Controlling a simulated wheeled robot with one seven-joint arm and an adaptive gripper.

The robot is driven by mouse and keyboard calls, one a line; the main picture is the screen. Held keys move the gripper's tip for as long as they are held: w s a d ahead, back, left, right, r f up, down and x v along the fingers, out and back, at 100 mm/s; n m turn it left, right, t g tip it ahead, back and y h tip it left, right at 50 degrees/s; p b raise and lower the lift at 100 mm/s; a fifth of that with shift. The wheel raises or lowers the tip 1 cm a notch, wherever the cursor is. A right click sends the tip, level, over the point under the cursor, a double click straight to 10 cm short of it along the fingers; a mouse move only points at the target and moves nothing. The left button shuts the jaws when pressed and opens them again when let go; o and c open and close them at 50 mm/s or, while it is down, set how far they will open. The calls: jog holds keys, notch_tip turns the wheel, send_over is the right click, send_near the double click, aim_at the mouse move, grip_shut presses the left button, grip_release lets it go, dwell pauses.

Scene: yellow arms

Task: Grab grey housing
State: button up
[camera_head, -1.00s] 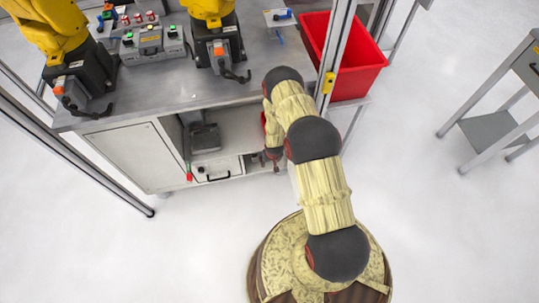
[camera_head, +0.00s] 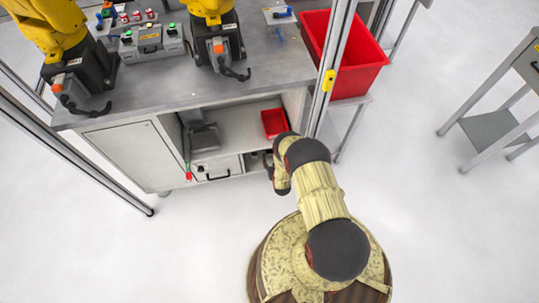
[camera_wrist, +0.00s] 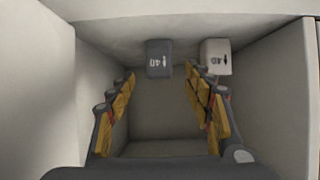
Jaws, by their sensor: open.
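In the wrist view, a dark grey box-shaped housing (camera_wrist: 159,58) with pale markings stands against the far side of a pale compartment (camera_wrist: 160,148). A lighter, off-white block (camera_wrist: 215,56) with a dark mark stands to its right, a small gap apart. My gripper (camera_wrist: 158,82) is open and empty, its yellow-padded fingers spread left and right. The grey housing appears beyond the fingertips, between them in the picture and apart from them. The right finger partly overlaps the off-white block. In the head view, my gripper is mostly hidden at the cabinet's lower opening.
Compartment walls flank my gripper closely on both sides. In the head view, a red tray (camera_head: 274,124) lies on the cabinet shelf (camera_head: 240,128) above. A frame post (camera_head: 332,70) and a large red bin (camera_head: 345,55) stand at the right. The floor around my base is clear.

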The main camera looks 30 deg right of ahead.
aim_at(270, 157)
jog(key=b+x, duration=0.2)
jog(key=x, duration=0.2)
jog(key=shift+w+d+f+b, duration=0.15)
jog(key=shift+w+f+b, duration=0.05)
jog(key=shift+w+b, duration=0.1)
jog(key=shift+r, duration=0.15)
jog(key=shift+c, duration=0.6)
jog(key=c, duration=1)
